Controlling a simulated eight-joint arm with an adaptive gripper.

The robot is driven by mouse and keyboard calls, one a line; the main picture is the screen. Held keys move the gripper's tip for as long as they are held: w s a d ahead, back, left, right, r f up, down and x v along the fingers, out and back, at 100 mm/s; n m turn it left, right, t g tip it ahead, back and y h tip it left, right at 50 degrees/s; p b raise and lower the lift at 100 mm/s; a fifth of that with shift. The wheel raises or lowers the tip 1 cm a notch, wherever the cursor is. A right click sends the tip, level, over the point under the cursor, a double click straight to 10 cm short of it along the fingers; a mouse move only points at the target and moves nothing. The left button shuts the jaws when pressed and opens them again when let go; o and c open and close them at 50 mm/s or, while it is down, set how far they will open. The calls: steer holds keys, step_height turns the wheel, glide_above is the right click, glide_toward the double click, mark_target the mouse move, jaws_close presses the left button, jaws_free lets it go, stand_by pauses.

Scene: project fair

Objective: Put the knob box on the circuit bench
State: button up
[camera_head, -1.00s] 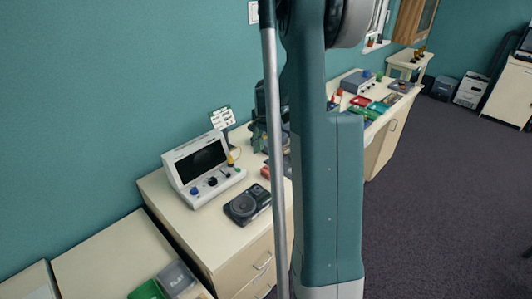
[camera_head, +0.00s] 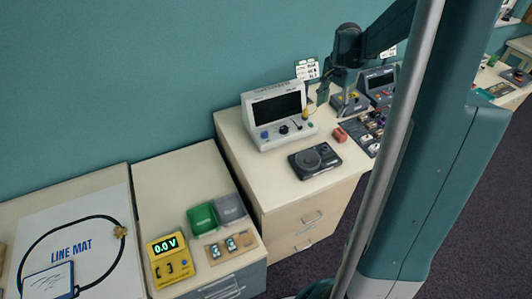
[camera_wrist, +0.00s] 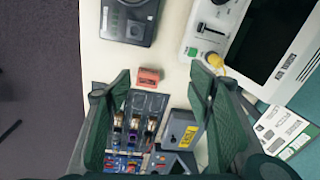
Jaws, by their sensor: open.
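Several knobbed items are in view, and I cannot tell for sure which is the knob box. A dark panel with rows of capped knobs (camera_wrist: 140,118) and a grey box with a yellow label (camera_wrist: 182,128) lie below and between my fingers in the wrist view. Both stand on the cream cabinet (camera_head: 237,140), as does a black box with a big round dial (camera_head: 314,160). My gripper (camera_wrist: 160,75) is open and empty, above the cabinet top. A far bench with parts on it (camera_head: 510,92) shows at right, perhaps the circuit bench; my arm partly hides it.
A white screen instrument (camera_head: 278,118) stands at the wall, with a small red block (camera_head: 340,135) in front. The near cabinet holds a yellow meter (camera_head: 167,258), a green box (camera_head: 202,219) and a grey box (camera_head: 230,208). A line mat (camera_head: 72,240) lies at left.

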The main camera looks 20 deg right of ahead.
steer(key=s+a+r+n+t, duration=0.15)
steer(key=a+r, duration=0.25)
steer(key=a, duration=0.4)
steer(key=s+a+r+n+t, duration=0.1)
steer(key=s+a+r+n, duration=0.25)
steer(key=a, duration=0.35)
steer(key=s+a+r+n+t, duration=0.15)
steer(key=a+r, duration=0.25)
steer(key=a, duration=0.4)
steer(key=s+a+n+t, duration=0.2)
steer(key=s+a+n, duration=0.7)
steer(key=s+a, duration=0.6)
steer(key=shift+a+r+y, duration=0.25)
steer(key=shift+a+y, duration=0.05)
steer(key=shift+a, duration=0.4)
